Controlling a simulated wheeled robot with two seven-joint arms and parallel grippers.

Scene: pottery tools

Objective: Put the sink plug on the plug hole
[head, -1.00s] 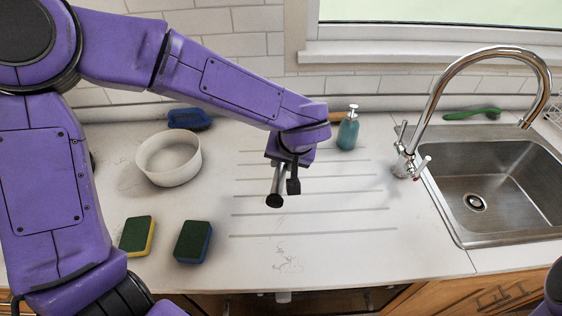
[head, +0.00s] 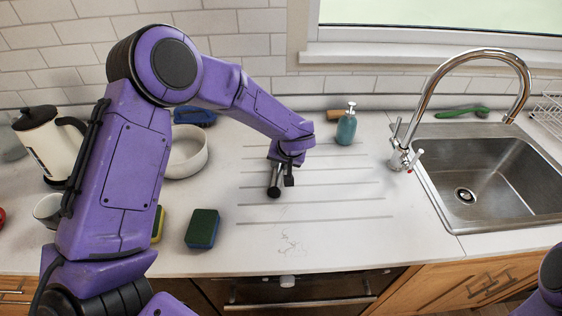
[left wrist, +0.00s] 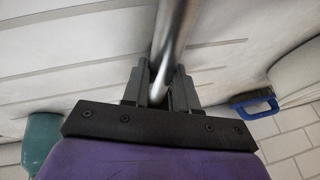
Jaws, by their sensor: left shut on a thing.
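The sink plug (head: 275,181) is a shiny metal stem with a dark round end. My left gripper (head: 281,166) is shut on it and holds it over the grooved part of the white counter, dark end toward the front. In the left wrist view the metal stem (left wrist: 176,35) runs up from between the closed fingers of the gripper (left wrist: 163,92). Its dark end is not visible there. The plug hole (head: 464,194) is a round drain in the floor of the steel sink, right of my left gripper. It is uncovered. My right gripper is out of view.
The tap (head: 403,155) stands at the sink's left edge (head: 423,178). A teal soap bottle (head: 346,128) stands behind my left gripper. A sponge (head: 202,228) and a white bowl (head: 187,160) are to its left. The front middle counter is clear.

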